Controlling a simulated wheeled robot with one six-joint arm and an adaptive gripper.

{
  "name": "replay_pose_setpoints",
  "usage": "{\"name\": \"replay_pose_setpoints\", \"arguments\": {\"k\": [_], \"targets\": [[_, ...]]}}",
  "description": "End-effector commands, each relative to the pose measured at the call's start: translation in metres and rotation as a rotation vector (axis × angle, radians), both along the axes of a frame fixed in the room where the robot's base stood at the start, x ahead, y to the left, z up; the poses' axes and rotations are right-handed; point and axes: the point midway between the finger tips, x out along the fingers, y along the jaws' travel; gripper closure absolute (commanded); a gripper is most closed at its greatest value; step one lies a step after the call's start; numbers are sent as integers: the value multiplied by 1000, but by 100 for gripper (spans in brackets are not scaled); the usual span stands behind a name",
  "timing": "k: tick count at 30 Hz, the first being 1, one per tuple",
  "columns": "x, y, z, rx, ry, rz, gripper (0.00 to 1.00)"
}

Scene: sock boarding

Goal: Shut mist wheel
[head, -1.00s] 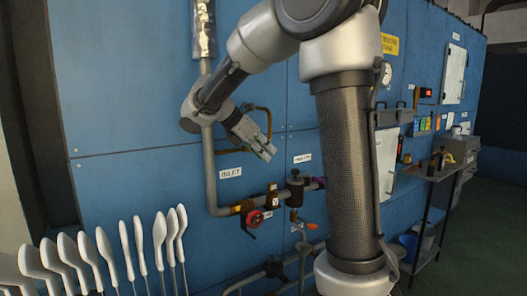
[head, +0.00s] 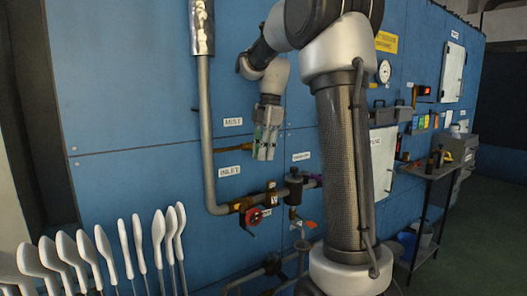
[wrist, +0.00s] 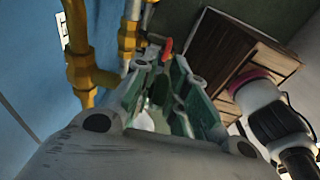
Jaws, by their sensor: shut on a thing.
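The MIST label (head: 233,122) is on the blue wall panel. A thin brass mist pipe (head: 232,148) runs right from the grey upright pipe to my gripper (head: 264,150). My gripper points down close in front of the panel, at the end of this pipe. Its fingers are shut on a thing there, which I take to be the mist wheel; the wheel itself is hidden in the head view. In the wrist view the greenish fingers of my gripper (wrist: 160,95) show beside brass fittings (wrist: 88,70). What lies between them is unclear.
Below, a red wheel (head: 254,217) sits on the INLET line. A dark regulator (head: 294,187) and an orange lever (head: 311,225) are to its right. White sock boards (head: 143,245) stand at lower left. A table (head: 430,170) stands at right.

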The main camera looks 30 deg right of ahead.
Motion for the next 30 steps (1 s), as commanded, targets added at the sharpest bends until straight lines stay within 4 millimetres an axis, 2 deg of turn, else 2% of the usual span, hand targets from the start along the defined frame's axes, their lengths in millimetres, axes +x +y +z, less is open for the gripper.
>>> {"name": "replay_pose_setpoints", "arguments": {"k": [30], "targets": [[0, 4, -9, 934, 35, -3, 100]]}}
